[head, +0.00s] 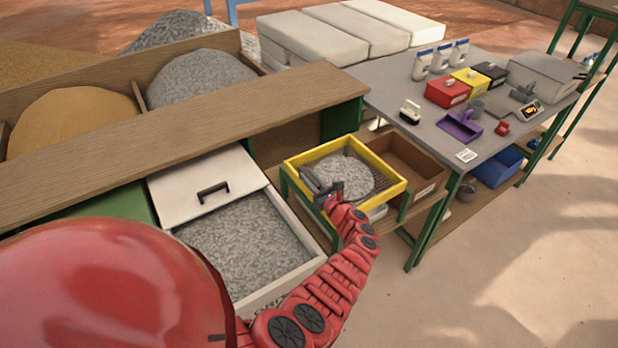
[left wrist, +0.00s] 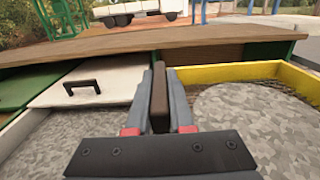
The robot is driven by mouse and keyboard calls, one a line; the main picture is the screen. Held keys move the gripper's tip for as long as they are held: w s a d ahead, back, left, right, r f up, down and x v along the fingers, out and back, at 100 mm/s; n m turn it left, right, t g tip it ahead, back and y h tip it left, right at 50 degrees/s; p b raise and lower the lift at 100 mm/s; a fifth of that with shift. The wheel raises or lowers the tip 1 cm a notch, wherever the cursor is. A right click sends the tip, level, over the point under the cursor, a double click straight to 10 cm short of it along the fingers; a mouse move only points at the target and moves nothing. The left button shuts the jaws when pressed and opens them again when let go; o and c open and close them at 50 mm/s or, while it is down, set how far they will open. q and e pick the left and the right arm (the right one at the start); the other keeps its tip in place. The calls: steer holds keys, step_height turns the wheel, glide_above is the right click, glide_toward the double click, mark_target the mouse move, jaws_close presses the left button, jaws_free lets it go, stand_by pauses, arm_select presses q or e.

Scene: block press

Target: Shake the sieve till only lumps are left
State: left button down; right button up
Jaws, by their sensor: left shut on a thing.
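The yellow-framed sieve (head: 388,200) sits on a green-legged stand right of the open drawer. A round grey heap of material (head: 352,172) covers much of its mesh; I cannot tell lumps from fines in it. My left gripper (head: 326,190) is at the sieve's left side, shut on a dark upright handle (left wrist: 159,97). The handle looks like the sieve's, but its join is hidden by the fingers. In the left wrist view the sieve's yellow rim (left wrist: 225,72) lies right of the fingers. My right gripper is not in view.
A white drawer of grey aggregate (head: 245,245) stands open on the left. A wooden tray (head: 425,165) is right of the sieve. The grey table (head: 395,75) beyond holds jars, coloured boxes and a purple scoop (head: 459,126). The floor at right is clear.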

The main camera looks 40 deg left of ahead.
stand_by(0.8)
arm_select(q)
steer(key=w+d+r+m+p, duration=0.2)
steer(key=w+r, duration=0.2)
steer(key=r, duration=0.5)
steer(key=shift+w+r+m+p, duration=0.2)
steer(key=shift+r+m+p, duration=0.15)
steer(key=shift+m, duration=0.05)
